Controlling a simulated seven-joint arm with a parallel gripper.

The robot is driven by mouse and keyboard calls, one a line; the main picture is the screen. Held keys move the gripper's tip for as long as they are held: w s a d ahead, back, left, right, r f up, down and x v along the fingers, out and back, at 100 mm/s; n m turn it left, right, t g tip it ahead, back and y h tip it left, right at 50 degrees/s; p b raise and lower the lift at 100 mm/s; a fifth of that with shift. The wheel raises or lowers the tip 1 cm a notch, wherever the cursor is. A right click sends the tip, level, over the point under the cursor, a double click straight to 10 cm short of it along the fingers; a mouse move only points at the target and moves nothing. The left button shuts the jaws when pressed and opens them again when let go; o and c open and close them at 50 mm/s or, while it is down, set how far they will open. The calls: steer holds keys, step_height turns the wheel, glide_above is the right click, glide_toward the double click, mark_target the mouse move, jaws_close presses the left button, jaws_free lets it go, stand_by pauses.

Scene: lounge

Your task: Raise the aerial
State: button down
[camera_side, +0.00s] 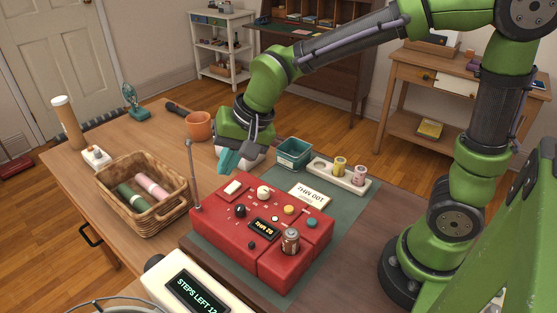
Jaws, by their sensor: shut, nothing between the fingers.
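The red radio-like box (258,222) sits on a dark green mat (342,207) on the table. Its top carries several knobs and buttons, a small lit display (264,228) and a metal cylinder (290,241). The thin grey aerial (193,175) stands at the box's left corner, nearly upright, with a small knob at its tip. My gripper (229,161) is shut and empty, its teal fingers above the back of the box. It is to the right of the aerial and apart from it in the picture.
A wicker basket (159,215) with rolled cloths stands left of the box. An orange pot (198,125), a teal bin (294,151) and a pale holder with small cylinders (325,170) stand behind. A step-counter display (190,291) is in front.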

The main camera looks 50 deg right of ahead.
steer(key=w+v, duration=0.1)
steer(key=v, duration=0.9)
steer(key=s+d+f+n+t, duration=0.2)
steer(key=s+d+f+n, duration=0.1)
steer(key=s+d, duration=0.6)
steer(key=shift+s+d+f+t+h, duration=0.35)
steer(key=shift+s+f, duration=0.1)
steer(key=shift+s, duration=0.45)
